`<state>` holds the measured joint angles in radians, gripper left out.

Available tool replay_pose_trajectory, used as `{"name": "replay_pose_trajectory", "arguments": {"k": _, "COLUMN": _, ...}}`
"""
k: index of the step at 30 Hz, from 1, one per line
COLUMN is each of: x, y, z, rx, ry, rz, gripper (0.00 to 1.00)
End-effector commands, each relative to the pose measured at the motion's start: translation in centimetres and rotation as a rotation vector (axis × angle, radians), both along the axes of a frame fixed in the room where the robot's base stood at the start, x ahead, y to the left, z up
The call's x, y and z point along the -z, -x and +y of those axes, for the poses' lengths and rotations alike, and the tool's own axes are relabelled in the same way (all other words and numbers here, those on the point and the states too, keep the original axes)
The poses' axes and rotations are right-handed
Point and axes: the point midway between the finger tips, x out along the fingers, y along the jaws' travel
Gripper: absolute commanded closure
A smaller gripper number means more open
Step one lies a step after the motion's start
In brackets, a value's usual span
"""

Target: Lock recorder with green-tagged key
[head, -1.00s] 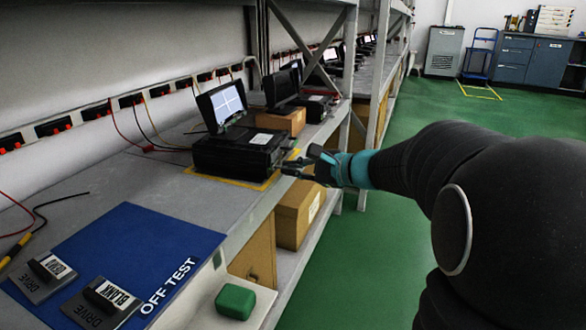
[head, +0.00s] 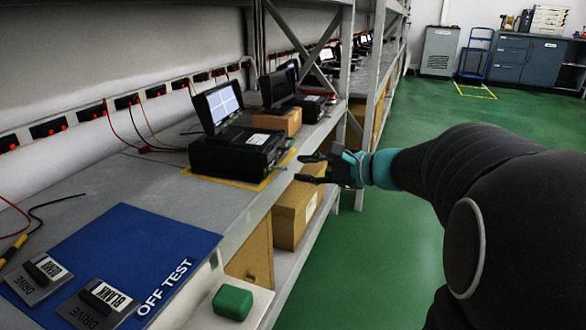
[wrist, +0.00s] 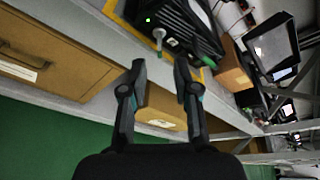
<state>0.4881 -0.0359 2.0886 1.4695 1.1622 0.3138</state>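The recorder (head: 235,150) is a black box with its lit screen (head: 220,103) raised, standing on the bench inside a yellow outline. In the wrist view the recorder (wrist: 185,22) shows a small green light on its front. A small pale key-like piece (wrist: 159,36) sticks out of that front, with a greyish-green tab beside it; I cannot be sure of the tag's colour. My gripper (head: 303,168) is just off the recorder's front, over the bench edge. In the wrist view my gripper (wrist: 160,63) has its fingers apart and nothing between them, short of the key-like piece.
A blue OFF TEST mat (head: 130,245) holds two drives (head: 95,303). A green block (head: 232,302) lies at the front edge. A cardboard box (head: 297,212) sits on the shelf below. A rack upright (head: 343,80) stands beyond the recorder. The green floor at right is clear.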

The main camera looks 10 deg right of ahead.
Motion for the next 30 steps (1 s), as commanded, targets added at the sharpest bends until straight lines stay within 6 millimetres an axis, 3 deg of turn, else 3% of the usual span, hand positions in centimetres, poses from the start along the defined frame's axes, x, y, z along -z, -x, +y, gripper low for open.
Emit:
{"name": "replay_pose_trajectory", "arguments": {"k": 6, "x": -1.1, "y": 2.9, "z": -2.8, "rx": 0.004, "ry": 0.001, "rz": -0.001, "gripper": 0.7}}
{"name": "replay_pose_trajectory", "arguments": {"k": 12, "x": -1.7, "y": 4.5, "z": -4.2, "rx": 0.001, "ry": 0.0, "rz": -0.001, "gripper": 0.7}}
{"name": "replay_pose_trajectory", "arguments": {"k": 30, "x": -1.9, "y": 5.0, "z": -4.6, "rx": -0.002, "ry": 0.0, "rz": 0.0, "gripper": 0.7}}
